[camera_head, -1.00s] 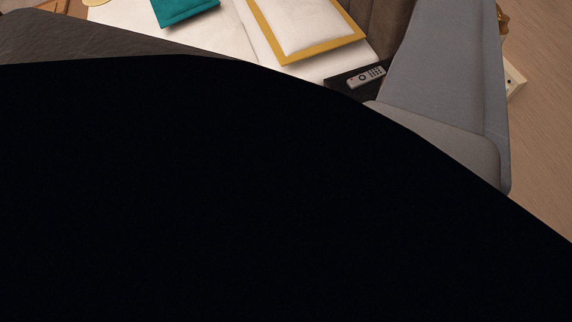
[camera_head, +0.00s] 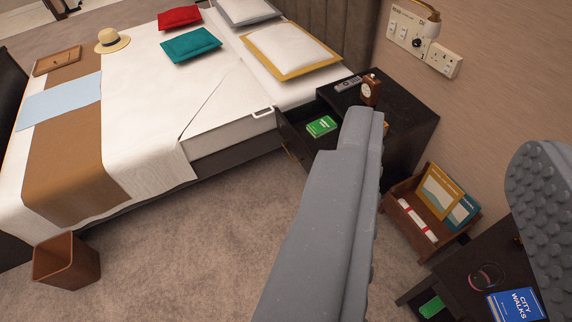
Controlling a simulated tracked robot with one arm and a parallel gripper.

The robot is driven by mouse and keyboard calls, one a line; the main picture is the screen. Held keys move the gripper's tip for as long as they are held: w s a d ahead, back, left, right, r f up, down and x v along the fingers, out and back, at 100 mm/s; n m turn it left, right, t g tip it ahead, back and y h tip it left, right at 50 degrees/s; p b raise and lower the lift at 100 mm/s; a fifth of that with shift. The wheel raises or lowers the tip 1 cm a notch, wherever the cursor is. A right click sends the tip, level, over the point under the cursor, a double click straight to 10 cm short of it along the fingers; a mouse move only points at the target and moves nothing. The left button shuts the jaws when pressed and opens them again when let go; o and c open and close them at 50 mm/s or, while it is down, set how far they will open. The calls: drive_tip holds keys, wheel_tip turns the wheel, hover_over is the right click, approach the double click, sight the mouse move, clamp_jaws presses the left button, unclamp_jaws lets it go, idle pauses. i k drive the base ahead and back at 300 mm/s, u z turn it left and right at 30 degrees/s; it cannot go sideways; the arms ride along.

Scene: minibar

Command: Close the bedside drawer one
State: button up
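A dark bedside cabinet (camera_head: 412,118) stands right of the bed's head. Its drawer (camera_head: 296,143) is pulled out toward the bed side, with a green packet or book (camera_head: 321,126) inside. My gripper (camera_head: 449,133) is open and empty, its two grey fingers far apart. The left finger crosses in front of the cabinet and hides part of the drawer and front. The right finger is at the right edge. I cannot tell that either finger touches anything. A second dark cabinet (camera_head: 468,262) at lower right also has an open drawer (camera_head: 418,293) with a green item (camera_head: 432,306).
A remote (camera_head: 348,83) and a small clock (camera_head: 370,90) sit on the bedside cabinet. A wooden magazine rack (camera_head: 410,222) stands on the floor between the cabinets. The bed (camera_head: 150,110) fills the upper left. A brown bin (camera_head: 67,262) stands lower left. Carpet (camera_head: 205,235) between is clear.

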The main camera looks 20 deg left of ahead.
sight(291, 123)
drive_tip(key=u, duration=0.5)
drive_tip(key=i, duration=0.95)
drive_tip(key=z, duration=0.3)
drive_tip(key=k, duration=0.75)
drive_tip(key=u, duration=0.6)
drive_tip(key=i, duration=1)
